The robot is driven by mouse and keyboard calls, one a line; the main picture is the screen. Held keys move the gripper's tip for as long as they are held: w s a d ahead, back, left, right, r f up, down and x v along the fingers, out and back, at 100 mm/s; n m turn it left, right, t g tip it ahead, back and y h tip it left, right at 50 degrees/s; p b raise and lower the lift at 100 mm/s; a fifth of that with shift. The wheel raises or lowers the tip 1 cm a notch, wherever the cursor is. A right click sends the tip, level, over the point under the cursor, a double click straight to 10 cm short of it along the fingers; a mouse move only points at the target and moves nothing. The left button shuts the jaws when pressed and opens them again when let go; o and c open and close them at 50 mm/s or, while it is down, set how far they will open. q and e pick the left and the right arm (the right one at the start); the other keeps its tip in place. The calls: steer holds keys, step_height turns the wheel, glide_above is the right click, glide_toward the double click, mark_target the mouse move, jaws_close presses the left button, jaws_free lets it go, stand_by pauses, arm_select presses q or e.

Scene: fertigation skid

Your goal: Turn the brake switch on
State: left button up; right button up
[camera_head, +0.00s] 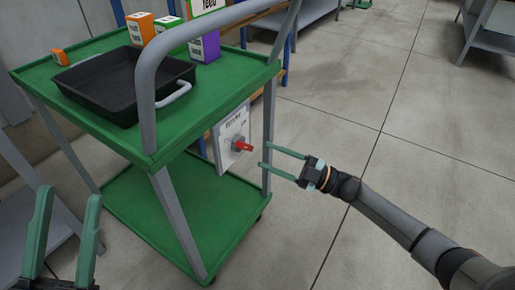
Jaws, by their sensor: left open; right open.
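The brake switch (242,146) is a red rotary handle on a pale panel (222,155) with dark lettering. The panel is fixed to the end of a green cart (160,159), below its top shelf. The handle points to the right in the view; the lettering is too small to read. My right gripper (264,157) is open, its two green fingers pointing left toward the handle. The fingertips are just right of the handle, and I cannot tell whether they touch it. My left gripper (72,195) is open and empty at the lower left, apart from the cart.
The cart's top holds a black tray (92,107) and several small boxes, including a purple one (205,47). A grey handrail (147,85) rises at the cart's near end. Clear concrete floor (340,85) lies to the right, with metal benches behind.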

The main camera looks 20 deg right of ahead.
steer(key=v, duration=0.7)
steer(key=shift+s+d+p, duration=0.15)
steer(key=shift+d+p, duration=0.05)
steer(key=shift+p, duration=0.1)
